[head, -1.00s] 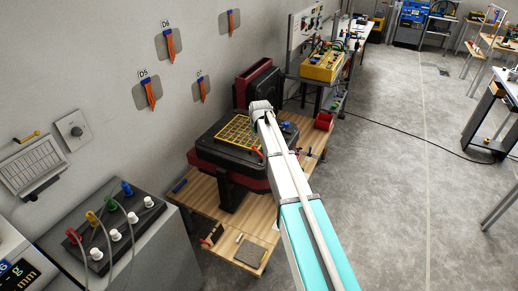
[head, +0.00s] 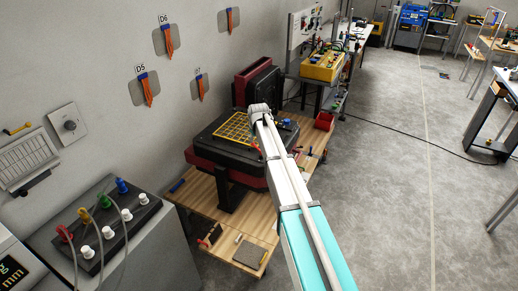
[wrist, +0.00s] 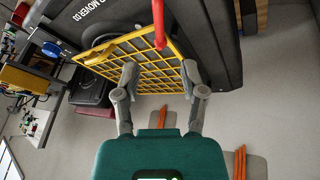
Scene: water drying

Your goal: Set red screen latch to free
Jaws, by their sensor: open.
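The red latch (wrist: 158,24) is a thin red bar at the top of the wrist view, over the edge of the yellow grid screen (wrist: 103,50). A small red piece (head: 256,148), which looks like the same latch, shows beside my arm in the head view. The yellow screen (head: 236,127) lies on top of the black and red machine (head: 208,143). My gripper (wrist: 160,76) is open and empty, its two fingers spread in front of the screen, below the latch in the picture.
The machine stands on a wooden table (head: 196,190) against the grey wall. A red bin (head: 324,121) sits at its far right. A grey box with coloured plugs (head: 95,225) is at the near left. Open floor (head: 400,200) lies on the right.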

